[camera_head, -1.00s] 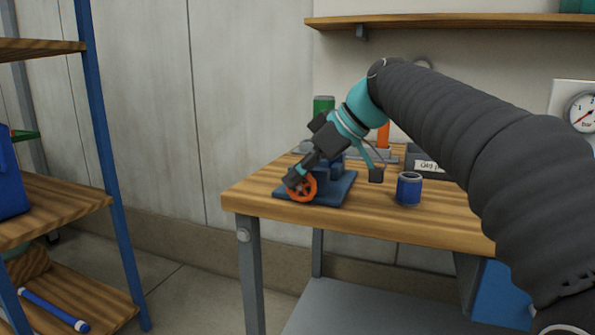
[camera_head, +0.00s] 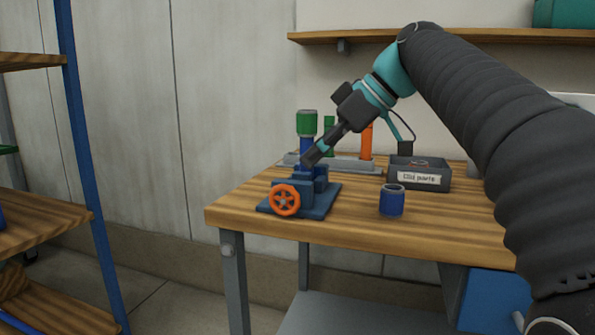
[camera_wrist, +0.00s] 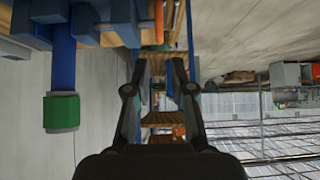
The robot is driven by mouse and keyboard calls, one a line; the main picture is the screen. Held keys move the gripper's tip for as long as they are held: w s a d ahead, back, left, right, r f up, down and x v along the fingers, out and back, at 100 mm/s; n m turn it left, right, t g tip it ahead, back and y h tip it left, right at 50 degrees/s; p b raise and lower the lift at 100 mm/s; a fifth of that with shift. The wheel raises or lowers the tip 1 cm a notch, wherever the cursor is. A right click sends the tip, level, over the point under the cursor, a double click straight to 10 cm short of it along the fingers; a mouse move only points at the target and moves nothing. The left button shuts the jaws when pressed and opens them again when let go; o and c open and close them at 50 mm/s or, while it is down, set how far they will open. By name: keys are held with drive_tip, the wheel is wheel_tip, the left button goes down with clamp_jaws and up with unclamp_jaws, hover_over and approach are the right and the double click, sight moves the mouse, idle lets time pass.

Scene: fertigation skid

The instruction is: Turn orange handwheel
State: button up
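The orange handwheel (camera_head: 285,200) faces the front on a dark blue block with a base plate (camera_head: 325,197), at the left front corner of the wooden workbench. It has spokes and a round rim, and nothing touches it. My gripper (camera_head: 311,157) is above and behind the wheel, over the back of the blue block, pointing down to the left. In the wrist view its two fingers (camera_wrist: 160,65) stand apart with nothing between them. Parts of the blue block (camera_wrist: 90,25) show at the top of that view; an orange strip beside it may be the wheel's edge.
A green-capped blue post (camera_head: 307,125) stands close to my gripper; its green cap (camera_wrist: 62,112) shows in the wrist view. An orange post (camera_head: 367,140) stands behind. A blue can (camera_head: 392,201) and a labelled grey bin (camera_head: 420,174) are to the right. The bench's right front is clear.

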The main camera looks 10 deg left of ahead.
drive_tip(key=shift+v, duration=1.15)
drive_tip(key=s+d+f+m+t+h, duration=0.1)
drive_tip(key=s+d+f+m+h, duration=0.2)
drive_tip(key=f, duration=0.8)
drive_tip(key=s+d+f+m+t+h, duration=0.2)
drive_tip(key=s+d+f+m+h, duration=0.1)
drive_tip(key=s+d+f+m, duration=0.5)
drive_tip(key=s+d+f+m+t+h, duration=0.1)
drive_tip(key=s+d+f+m+h, duration=0.1)
drive_tip(key=s+d+f+m, duration=0.4)
drive_tip(key=s+d+f, duration=0.4)
drive_tip(key=d+f, duration=0.3)
drive_tip(key=f, duration=0.1)
drive_tip(key=shift+d+t+h+p, duration=0.2)
drive_tip(key=shift+t+h+p, duration=0.15)
drive_tip(key=shift+t+h, duration=0.05)
